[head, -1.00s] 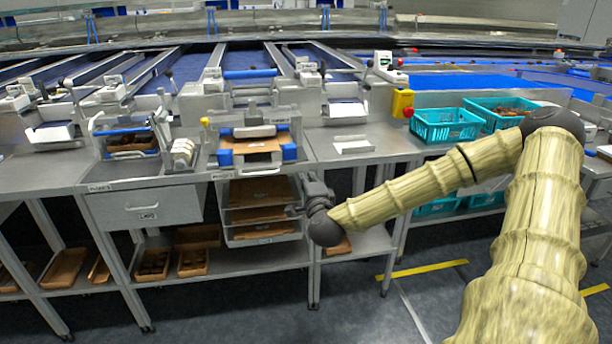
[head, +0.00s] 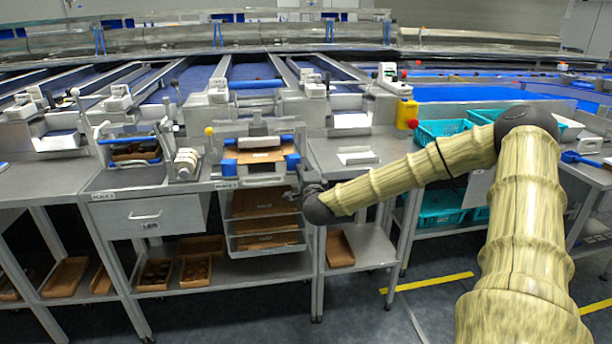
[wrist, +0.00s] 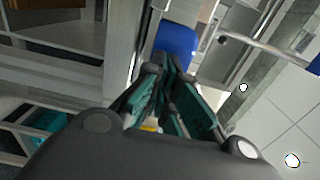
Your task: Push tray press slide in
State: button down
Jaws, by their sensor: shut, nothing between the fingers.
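The tray press (head: 256,128) stands on the steel bench, a metal frame with a bar across its top. A brown tray (head: 262,156) lies in its slide, between a left blue block (head: 228,167) and a right blue block (head: 292,162). My gripper (head: 306,186) is just below and right of the right blue block, near the bench's front edge; its fingers are small and partly hidden there. In the wrist view my gripper (wrist: 170,78) is shut and empty, with a blue block (wrist: 177,42) just beyond its fingertips. I cannot tell whether they touch.
Below the press is a rack of brown trays (head: 265,241). A drawer (head: 145,214) is to the left. A yellow box with a red button (head: 407,114) and teal crates (head: 440,130) stand on the right. The floor in front is clear.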

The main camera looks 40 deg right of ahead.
jog(key=shift+w, duration=0.15)
jog(key=b+x, duration=0.2)
jog(key=x, duration=0.2)
jog(key=shift+w+d+f, duration=0.15)
jog(key=shift+w+f, duration=0.05)
jog(key=shift+d+r, duration=0.15)
jog(key=shift+r, duration=0.3)
jog(key=shift+s+a+f, duration=0.1)
jog(key=shift+s+a, duration=0.05)
jog(key=shift+a, duration=0.05)
jog(key=v, duration=1.3)
jog(key=shift+s+f+p, duration=0.3)
jog(key=shift+s+p, duration=0.05)
jog(key=shift+s, duration=0.05)
